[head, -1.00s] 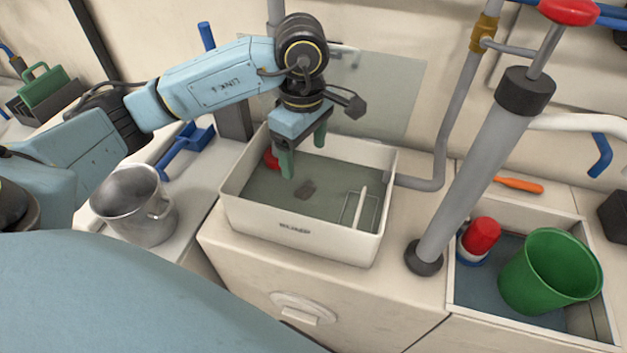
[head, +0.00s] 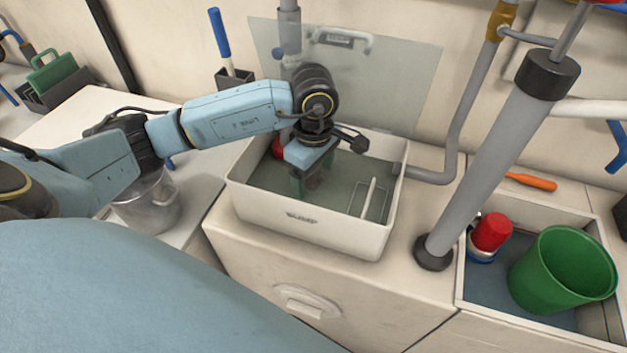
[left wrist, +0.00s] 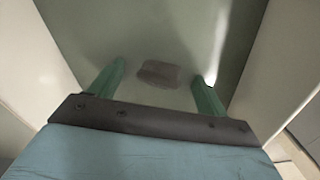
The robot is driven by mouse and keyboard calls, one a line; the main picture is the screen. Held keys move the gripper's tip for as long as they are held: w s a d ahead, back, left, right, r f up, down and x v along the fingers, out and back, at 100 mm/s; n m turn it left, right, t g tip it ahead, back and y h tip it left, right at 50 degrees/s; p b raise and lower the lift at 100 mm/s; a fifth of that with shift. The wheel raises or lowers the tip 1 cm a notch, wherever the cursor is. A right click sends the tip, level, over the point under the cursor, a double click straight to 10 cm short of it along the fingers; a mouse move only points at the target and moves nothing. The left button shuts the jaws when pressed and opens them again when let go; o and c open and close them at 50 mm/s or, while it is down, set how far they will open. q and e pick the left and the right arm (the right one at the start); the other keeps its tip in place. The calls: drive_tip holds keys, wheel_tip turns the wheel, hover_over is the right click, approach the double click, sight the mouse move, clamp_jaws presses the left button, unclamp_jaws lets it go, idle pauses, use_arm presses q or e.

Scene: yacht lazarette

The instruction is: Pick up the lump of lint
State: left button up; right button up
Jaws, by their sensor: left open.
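The lump of lint (left wrist: 158,74) is a small grey-brown piece lying on the floor of the white bin. In the left wrist view it lies between and a little beyond the two green fingertips. My left gripper (head: 310,186) is open and points down inside the bin (head: 305,222); its fingers also show in the left wrist view (left wrist: 160,78), apart from the lint on both sides. In the head view the lint is hidden behind the gripper. My right gripper is not in view.
The bin's walls stand close around the gripper. A wire rack (head: 370,200) is at the bin's right side and a red object (head: 278,147) at its back left. A grey pipe (head: 500,160) rises to the right. A metal pot (head: 150,205) stands left.

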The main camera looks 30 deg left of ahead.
use_arm(q)
drive_tip(key=c, duration=1.1)
drive_tip(key=shift+r, duration=0.1)
